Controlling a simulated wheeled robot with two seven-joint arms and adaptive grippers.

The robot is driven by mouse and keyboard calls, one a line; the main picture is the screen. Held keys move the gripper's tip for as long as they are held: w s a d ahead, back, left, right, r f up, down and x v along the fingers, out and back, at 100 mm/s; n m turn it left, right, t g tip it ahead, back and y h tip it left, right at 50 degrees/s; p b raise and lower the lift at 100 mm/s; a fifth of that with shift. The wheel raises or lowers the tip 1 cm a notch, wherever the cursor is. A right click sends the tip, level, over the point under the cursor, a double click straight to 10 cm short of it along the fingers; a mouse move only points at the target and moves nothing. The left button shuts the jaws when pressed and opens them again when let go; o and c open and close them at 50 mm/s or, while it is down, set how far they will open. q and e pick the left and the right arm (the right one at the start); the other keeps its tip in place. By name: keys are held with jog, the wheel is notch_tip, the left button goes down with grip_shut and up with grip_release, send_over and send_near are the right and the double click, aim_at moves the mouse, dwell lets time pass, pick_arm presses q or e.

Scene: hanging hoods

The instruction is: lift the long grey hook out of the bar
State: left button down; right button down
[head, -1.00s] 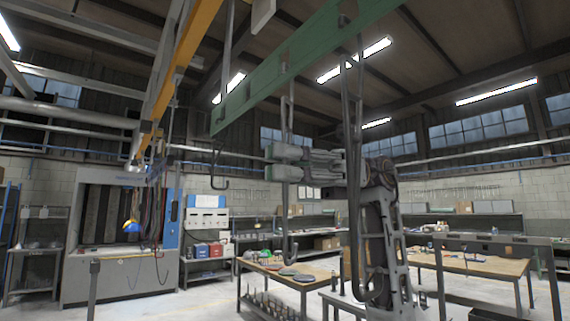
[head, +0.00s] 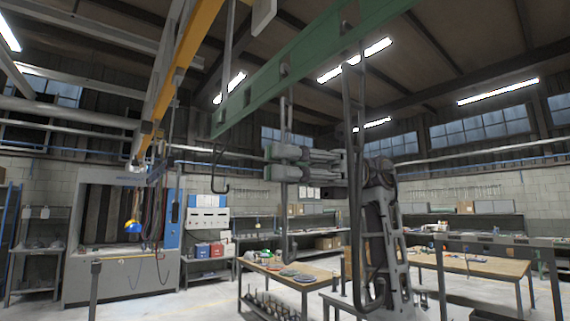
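A green bar (head: 310,62) runs diagonally overhead, with slots along it. A long grey hook (head: 287,205) hangs upright below it, its upper end near the bar's lower edge and its curved foot low down. Whether its top still sits in the bar is too small to tell. My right gripper (head: 285,163) is level at this hook's middle, with its fingers pointing left across the shank. The fingers hide part of the shank, and I cannot tell whether they press on it. My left gripper is out of view.
Another long grey hook (head: 355,130) hangs nearer, in front of my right arm. A smaller dark hook (head: 215,185) hangs at the bar's left end. A yellow beam (head: 178,70) slopes at the left. Wooden-topped tables (head: 315,276) stand below.

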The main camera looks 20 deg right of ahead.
jog(key=shift+w+a+r+p, duration=0.1)
jog(key=shift+w+r+p, duration=0.2)
jog(key=shift+r+p, duration=0.5)
jog(key=shift+p+v, duration=0.55)
jog(key=shift+v, duration=1.25)
dwell(0.3)
jog(key=p+v, duration=0.4)
jog(key=v, duration=0.6)
jog(key=shift+r, duration=0.25)
dwell(0.6)
